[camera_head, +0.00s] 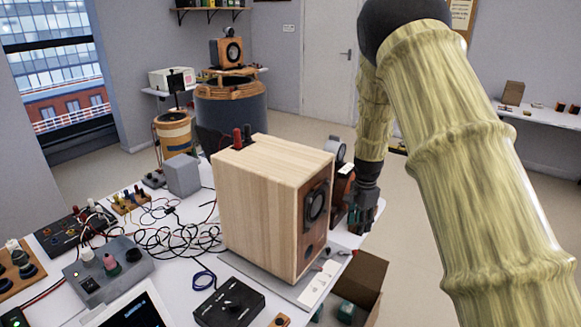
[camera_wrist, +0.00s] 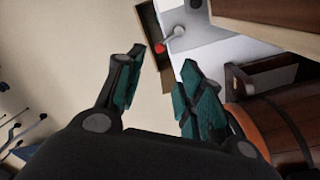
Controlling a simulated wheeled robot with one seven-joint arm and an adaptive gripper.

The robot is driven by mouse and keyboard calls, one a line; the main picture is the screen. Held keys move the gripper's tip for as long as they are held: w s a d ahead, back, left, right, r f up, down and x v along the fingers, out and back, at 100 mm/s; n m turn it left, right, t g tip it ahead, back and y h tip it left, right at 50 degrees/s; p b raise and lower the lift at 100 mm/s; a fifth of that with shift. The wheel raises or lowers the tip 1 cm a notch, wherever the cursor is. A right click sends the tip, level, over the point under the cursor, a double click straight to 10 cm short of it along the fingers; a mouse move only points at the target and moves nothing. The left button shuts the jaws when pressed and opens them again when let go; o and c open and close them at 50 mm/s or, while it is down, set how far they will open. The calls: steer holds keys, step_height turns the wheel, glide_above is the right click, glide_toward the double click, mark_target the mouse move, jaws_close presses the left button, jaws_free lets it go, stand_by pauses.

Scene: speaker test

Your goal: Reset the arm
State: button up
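My gripper (camera_head: 365,212) hangs at the right end of the white table, behind and to the right of the wooden speaker box (camera_head: 262,200), pointing down. In the wrist view my gripper (camera_wrist: 160,78) has its two dark fingers with teal pads spread apart. My arm's yellowish links rise from the gripper and cross the right side of the head view.
Smaller equipment stands close to the gripper. Open floor (camera_head: 415,260) lies to the right.

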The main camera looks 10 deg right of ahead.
steer(key=s+a+f+n+h, duration=0.1)
steer(key=s+a+f+n, duration=0.25)
steer(key=s+f, duration=0.75)
steer(key=s+a+f+n, duration=0.2)
steer(key=s+f+n, duration=0.2)
steer(key=s+f, duration=0.65)
steer(key=s+a+f+n, duration=0.2)
steer(key=s+a+n, duration=0.1)
steer(key=s, duration=0.5)
steer(key=s+a+f+n, duration=0.2)
steer(key=s+a, duration=0.3)
steer(key=s, duration=0.4)
steer(key=s+a+f+n+y, duration=0.1)
steer(key=s+a+f+n, duration=0.2)
steer(key=s, duration=0.5)
steer(key=shift+s+a+f+n, duration=0.2)
steer(key=shift+a+f+n, duration=0.15)
steer(key=shift+a+f, duration=0.25)
